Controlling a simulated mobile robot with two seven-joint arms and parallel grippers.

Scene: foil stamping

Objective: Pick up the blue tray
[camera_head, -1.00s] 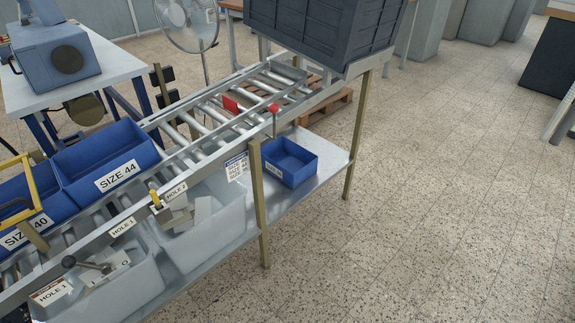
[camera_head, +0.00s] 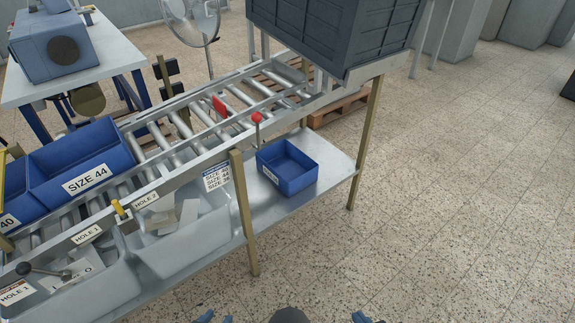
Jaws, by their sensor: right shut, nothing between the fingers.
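A small, empty blue tray (camera_head: 287,168) with a white label on its front stands upright on the metal lower shelf, under the right half of the roller conveyor. Only small blue-grey tips of my left gripper (camera_head: 216,317) and right gripper (camera_head: 366,317) show at the bottom edge. Both are well below the tray in the picture and apart from it. The right gripper is shut and empty. Too little of the left gripper shows to tell its state. Larger blue bins, one marked SIZE 44 (camera_head: 88,182), sit on the conveyor at left.
The roller conveyor (camera_head: 165,150) runs above the shelf (camera_head: 330,185). A post (camera_head: 243,215) stands left of the tray and another post (camera_head: 365,140) right of it. A red-knobbed lever (camera_head: 257,118) rises behind the tray. A dark crate (camera_head: 335,35) sits above. The floor at right is clear.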

